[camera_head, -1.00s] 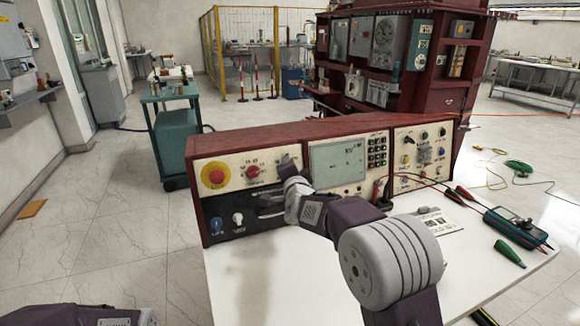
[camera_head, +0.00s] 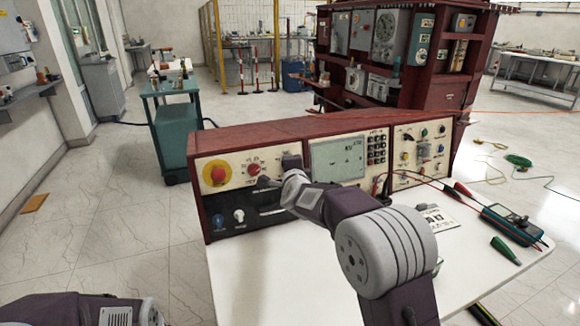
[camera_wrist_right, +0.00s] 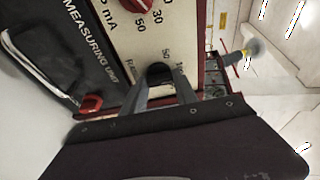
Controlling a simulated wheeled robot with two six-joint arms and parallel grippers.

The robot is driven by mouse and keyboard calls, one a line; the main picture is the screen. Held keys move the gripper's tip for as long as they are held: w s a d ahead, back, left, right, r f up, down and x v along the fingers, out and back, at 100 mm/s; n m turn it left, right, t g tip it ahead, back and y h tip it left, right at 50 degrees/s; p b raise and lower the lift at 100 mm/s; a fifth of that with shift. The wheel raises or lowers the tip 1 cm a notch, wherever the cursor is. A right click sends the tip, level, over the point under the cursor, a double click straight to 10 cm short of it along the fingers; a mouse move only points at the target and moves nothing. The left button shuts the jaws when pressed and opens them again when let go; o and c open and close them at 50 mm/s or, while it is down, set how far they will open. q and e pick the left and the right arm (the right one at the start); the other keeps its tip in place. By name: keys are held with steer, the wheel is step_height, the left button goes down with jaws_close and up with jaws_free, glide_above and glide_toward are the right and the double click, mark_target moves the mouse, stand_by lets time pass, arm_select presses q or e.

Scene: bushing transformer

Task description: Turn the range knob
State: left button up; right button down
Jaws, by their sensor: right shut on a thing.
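The range knob (camera_wrist_right: 158,72) is a small black knob on the cream panel in the right wrist view, beside the printed "50". My right gripper (camera_wrist_right: 161,83) has its two fingers closed in around it, one on each side. In the head view the right gripper (camera_head: 268,181) is at the front of the red console (camera_head: 300,140), and my arm and gripper hide the range knob. A red knob (camera_head: 254,169) is on the panel to its left; it also shows at the top of the right wrist view (camera_wrist_right: 137,4). My left gripper is out of view.
A red emergency button (camera_head: 217,173) is at the panel's left end, and a display (camera_head: 338,158) is to the right. A multimeter (camera_head: 510,222) with leads lies on the white table (camera_head: 240,280). The table's front left is clear.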

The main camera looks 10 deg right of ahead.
steer(key=shift+f, duration=0.1)
steer(key=c, duration=1)
jaws_free()
steer(key=shift+o, duration=0.2)
steer(key=v, duration=0.9)
steer(key=shift+p, duration=0.3)
